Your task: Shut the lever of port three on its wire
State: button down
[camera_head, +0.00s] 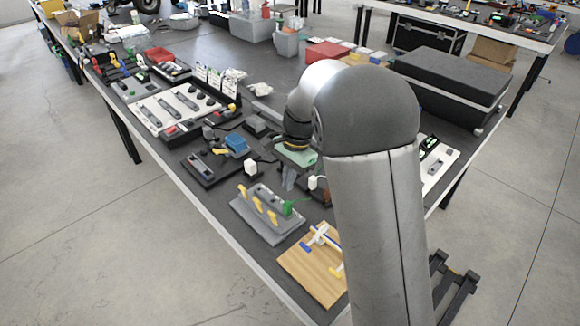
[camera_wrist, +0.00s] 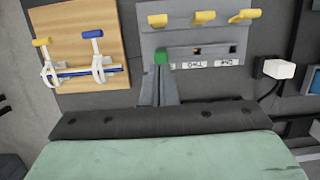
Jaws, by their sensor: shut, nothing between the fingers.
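The grey port block (camera_head: 262,222) stands near the front edge of the table and shows at the top of the wrist view (camera_wrist: 150,44). Three yellow levers stand up in a row on it; the wrist view shows a left (camera_wrist: 157,20), a middle (camera_wrist: 203,17) and a right (camera_wrist: 244,15) one. A green piece (camera_wrist: 162,57) sits at the block's end; I cannot tell whether it is a lever or wire.
A wooden board (camera_wrist: 85,25) with blue-and-white clamps lies beside the block. On the other side is a dark panel with a blue part (camera_head: 236,143) and a white plug (camera_wrist: 278,68) on a black cable. My arm hides part of the table.

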aim_at(273, 219)
jog(key=x, duration=0.3)
jog(key=shift+s+a+f, duration=0.1)
jog(key=shift+f, duration=0.25)
jog(key=shift+s+a+f+p, duration=0.2)
jog(key=shift+s+a+f, duration=0.3)
jog(key=shift+a, duration=0.15)
jog(key=shift+s+a+f+p, duration=0.2)
jog(key=shift+s+a+f, duration=0.2)
jog(key=shift+s+a, duration=0.2)
